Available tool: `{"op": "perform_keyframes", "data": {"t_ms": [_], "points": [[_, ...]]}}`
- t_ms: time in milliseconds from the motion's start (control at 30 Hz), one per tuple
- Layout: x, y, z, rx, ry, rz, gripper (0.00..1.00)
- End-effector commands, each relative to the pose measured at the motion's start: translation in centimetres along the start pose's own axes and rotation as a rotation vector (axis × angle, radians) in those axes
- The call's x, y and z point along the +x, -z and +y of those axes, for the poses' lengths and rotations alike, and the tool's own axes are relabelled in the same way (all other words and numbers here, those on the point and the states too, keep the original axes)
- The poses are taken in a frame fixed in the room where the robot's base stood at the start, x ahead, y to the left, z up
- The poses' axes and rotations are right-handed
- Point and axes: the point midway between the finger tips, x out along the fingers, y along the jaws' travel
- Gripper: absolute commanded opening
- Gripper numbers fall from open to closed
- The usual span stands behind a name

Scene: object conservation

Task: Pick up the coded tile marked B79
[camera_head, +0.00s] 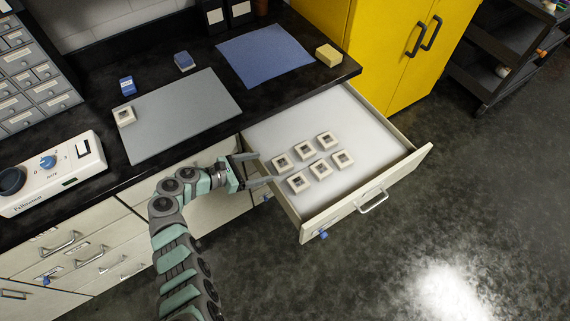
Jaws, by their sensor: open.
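Several pale square tiles with dark centres lie in two rows in the open drawer (375,150), among them a near-left tile (298,189), a far-left tile (281,168) and a right tile (343,163). A similar tile (124,120) lies at the left edge of the grey mat on the counter. The markings are too small to read, so I cannot tell which tile is B79. My gripper (264,168) is open and empty, at the drawer's left side, just left of the tiles. Its fingers point right towards them.
The drawer front with its handle (372,202) juts out over the floor. The counter holds a grey mat (190,120), a blue cloth (264,55), a yellow block (328,55), two small blue items and a white device (55,170). The drawer's right part is bare.

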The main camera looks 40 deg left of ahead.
Motion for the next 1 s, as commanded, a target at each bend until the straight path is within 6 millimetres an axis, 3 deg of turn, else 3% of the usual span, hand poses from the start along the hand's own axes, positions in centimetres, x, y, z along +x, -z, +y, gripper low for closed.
{"op": "perform_keyframes", "data": {"t_ms": [133, 367, 633, 900, 1000], "points": [[2.8, 0.1, -0.1, 0.001, 0.004, -0.002, 0.8], [4.6, 0.3, -0.1, 0.0, 0.002, 0.001, 0.8], [8.5, 0.5, -0.1, 0.0, 0.004, 0.001, 0.8], [9.0, 0.2, 0.0, 0.003, 0.0, 0.002, 0.8], [9.0, 0.3, 0.0, 0.003, 0.0, 0.001, 0.72]]}}
